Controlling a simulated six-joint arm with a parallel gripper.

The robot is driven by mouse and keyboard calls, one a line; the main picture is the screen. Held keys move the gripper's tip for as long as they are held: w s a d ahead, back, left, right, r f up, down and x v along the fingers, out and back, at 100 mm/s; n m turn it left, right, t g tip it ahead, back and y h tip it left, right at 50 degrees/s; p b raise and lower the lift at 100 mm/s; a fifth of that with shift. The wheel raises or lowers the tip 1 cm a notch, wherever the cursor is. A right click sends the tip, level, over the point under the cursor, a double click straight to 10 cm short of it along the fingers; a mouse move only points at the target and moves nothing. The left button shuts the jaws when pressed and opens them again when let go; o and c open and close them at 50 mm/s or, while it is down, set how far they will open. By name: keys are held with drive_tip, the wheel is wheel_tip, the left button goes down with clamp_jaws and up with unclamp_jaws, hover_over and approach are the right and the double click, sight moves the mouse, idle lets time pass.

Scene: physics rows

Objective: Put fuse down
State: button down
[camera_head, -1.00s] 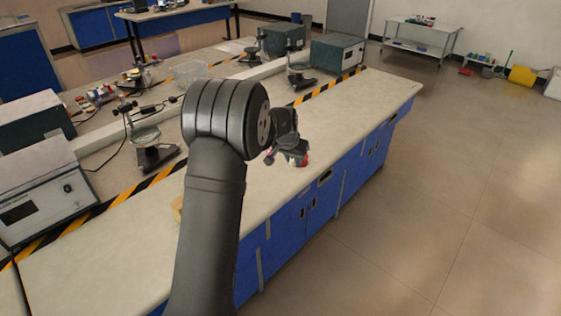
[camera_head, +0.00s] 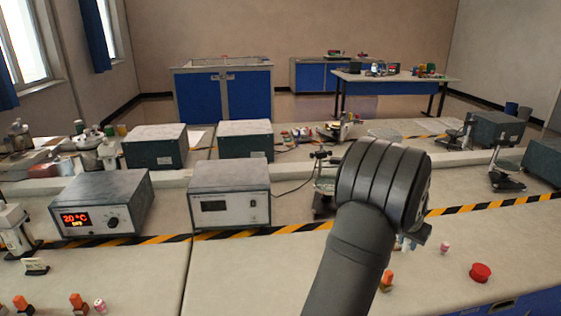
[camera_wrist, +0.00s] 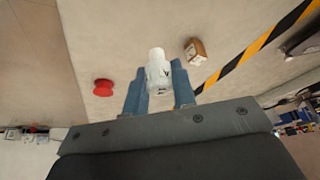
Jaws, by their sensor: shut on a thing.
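The fuse (camera_wrist: 157,68) shows in the wrist view as a white cylinder with dark marks on its side. My gripper (camera_wrist: 158,85) is shut on it, with one blue-grey finger on each side. The fuse's far end sticks out beyond the fingertips, over the pale bench top. I cannot tell whether it touches the bench. In the head view, my own arm hides most of the gripper (camera_head: 408,243), and the fuse cannot be made out.
A red button (camera_wrist: 103,88) is left of the gripper in the wrist view, and a brown block (camera_wrist: 195,51) is to the right. The head view shows the red button (camera_head: 480,272), a small pink-and-white bottle (camera_head: 444,247) and an orange-topped item (camera_head: 386,281). Striped tape (camera_head: 490,206) crosses behind.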

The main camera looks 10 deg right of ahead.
drive_tip(key=w+a+n+t+y, duration=0.1)
drive_tip(key=w+a+n, duration=0.25)
drive_tip(key=a, duration=0.95)
drive_tip(key=w+a+n+y, duration=0.15)
drive_tip(key=w+a, duration=0.35)
drive_tip(key=a, duration=0.7)
drive_tip(key=w+a+n+t, duration=0.1)
drive_tip(key=w+a+n, duration=0.25)
drive_tip(key=a, duration=0.95)
drive_tip(key=s+a+n+y, duration=0.1)
drive_tip(key=s+a+n, duration=0.2)
drive_tip(key=a, duration=0.7)
drive_tip(key=s+a+n+y, duration=0.1)
drive_tip(key=s+a+n, duration=0.15)
drive_tip(key=a, duration=0.85)
drive_tip(key=s+a+n+y, duration=0.15)
drive_tip(key=s+a, duration=0.25)
drive_tip(key=a, duration=0.6)
drive_tip(key=shift+n+g, duration=0.25)
drive_tip(key=shift+g, duration=0.05)
drive_tip(key=a+f, duration=0.2)
drive_tip(key=a, duration=0.1)
drive_tip(key=a+f, duration=0.2)
drive_tip(key=a, duration=0.2)
drive_tip(key=a+f, duration=0.3)
drive_tip(key=a, duration=0.1)
drive_tip(key=shift+s+a, duration=0.25)
drive_tip(key=shift+f, duration=1.95)
